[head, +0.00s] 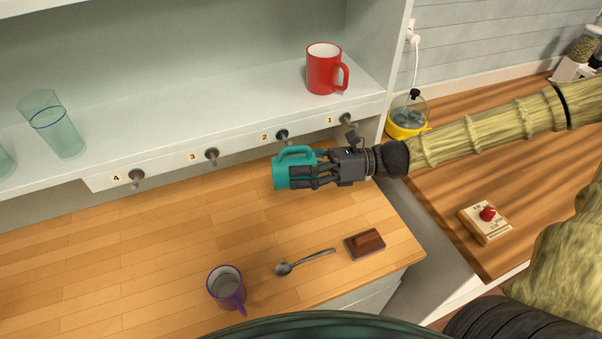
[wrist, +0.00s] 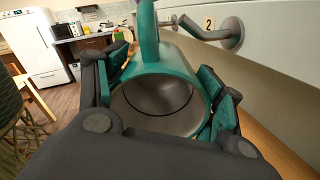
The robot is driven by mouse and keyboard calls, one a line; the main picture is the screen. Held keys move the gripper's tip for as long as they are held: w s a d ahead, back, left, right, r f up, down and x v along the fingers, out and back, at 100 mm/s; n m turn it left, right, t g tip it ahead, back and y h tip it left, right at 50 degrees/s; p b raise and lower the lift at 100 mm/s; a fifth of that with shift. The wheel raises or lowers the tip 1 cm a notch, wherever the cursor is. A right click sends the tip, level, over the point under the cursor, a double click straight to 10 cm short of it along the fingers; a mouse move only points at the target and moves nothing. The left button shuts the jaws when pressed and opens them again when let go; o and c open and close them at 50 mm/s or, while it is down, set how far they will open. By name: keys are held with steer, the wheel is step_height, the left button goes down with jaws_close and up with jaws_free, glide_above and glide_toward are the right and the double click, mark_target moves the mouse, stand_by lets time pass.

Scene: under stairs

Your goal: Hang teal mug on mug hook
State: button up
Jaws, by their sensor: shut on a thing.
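My gripper (head: 302,177) is shut on the teal mug (head: 279,172), with its fingers around the mug's body. The mug lies on its side above the wooden counter, below the shelf rail, with its handle (head: 294,152) on top. In the wrist view the mug's open mouth (wrist: 160,102) faces the camera and its handle (wrist: 148,38) points up. Mug hook 2 (head: 282,135) is just above the handle in the head view. In the wrist view the hook (wrist: 222,36) is right of the handle, and they look apart. Hooks 1 (head: 347,118), 3 (head: 212,155) and 4 (head: 137,177) are empty.
A red mug (head: 323,70) and clear glasses (head: 58,128) stand on the shelf above the rail. A purple-rimmed mug (head: 226,287), a spoon (head: 306,261) and a brown block (head: 365,244) are on the counter (head: 150,240). The counter's left part is clear.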

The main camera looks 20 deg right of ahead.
steer(key=shift+w+a+f+b, duration=0.15)
steer(key=shift+w+b, duration=0.6)
steer(key=shift+w, duration=0.95)
steer(key=shift+w+f+b, duration=0.4)
steer(key=shift+w+b, duration=0.05)
steer(key=shift+w, duration=0.25)
steer(key=shift+w+f, duration=0.15)
steer(key=o, duration=1.7)
steer(key=shift+c, duration=0.2)
steer(key=shift+o, duration=0.8)
